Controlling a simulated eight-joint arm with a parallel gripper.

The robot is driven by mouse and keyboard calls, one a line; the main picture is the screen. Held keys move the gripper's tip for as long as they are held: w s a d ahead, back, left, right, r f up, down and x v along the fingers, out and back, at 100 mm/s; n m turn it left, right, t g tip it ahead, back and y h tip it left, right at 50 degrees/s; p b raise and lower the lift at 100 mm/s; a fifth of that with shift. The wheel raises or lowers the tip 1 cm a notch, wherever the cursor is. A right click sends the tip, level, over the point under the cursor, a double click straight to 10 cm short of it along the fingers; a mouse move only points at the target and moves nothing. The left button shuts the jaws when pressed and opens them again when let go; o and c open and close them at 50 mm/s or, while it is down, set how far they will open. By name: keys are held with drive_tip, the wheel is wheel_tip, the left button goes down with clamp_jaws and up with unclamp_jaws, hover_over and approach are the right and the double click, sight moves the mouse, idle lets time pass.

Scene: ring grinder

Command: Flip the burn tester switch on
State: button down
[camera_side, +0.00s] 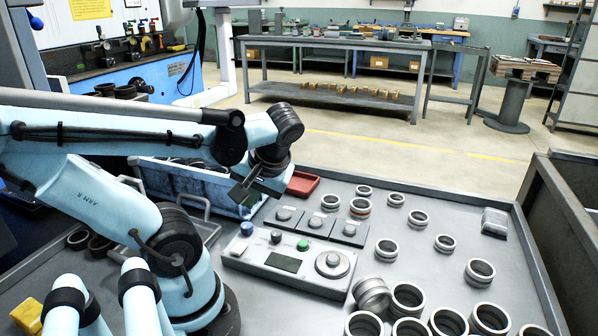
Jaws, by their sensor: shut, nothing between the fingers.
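A grey box (287,279), which looks like the burn tester, lies on the metal table. Its top has a pale blue knob (246,228) at the left, a black knob (275,236), a green button (302,244), a dark panel (284,262) and a round metal disc (331,264) at the right. I cannot tell which of these is the switch or its state. My gripper (242,194) points down above and behind the box's left end, apart from it. Its dark fingers are shut and empty.
Small grey blocks with round tops (315,224) stand behind the box. Several metal rings (408,297) stand on the right and front of the table. A blue bin (180,183) and a red tray (302,184) are at the back. Raised edges border the table.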

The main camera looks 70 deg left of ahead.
drive_tip(key=shift+s+a+r+n+g, duration=0.3)
drive_tip(key=shift+s+n+g, duration=0.15)
drive_tip(key=shift+s, duration=0.15)
drive_tip(key=shift+s+a+r+n+g, duration=0.25)
drive_tip(key=shift+s+n+g, duration=0.1)
drive_tip(key=shift+s+n, duration=0.15)
hover_over(242, 247)
drive_tip(key=shift+w+a+f, duration=0.1)
drive_tip(key=shift+a+f, duration=0.05)
drive_tip(key=shift+f, duration=4.25)
drive_tip(key=shift+f, duration=0.1)
drive_tip(key=shift+s+f, duration=0.2)
drive_tip(key=shift+f, duration=0.1)
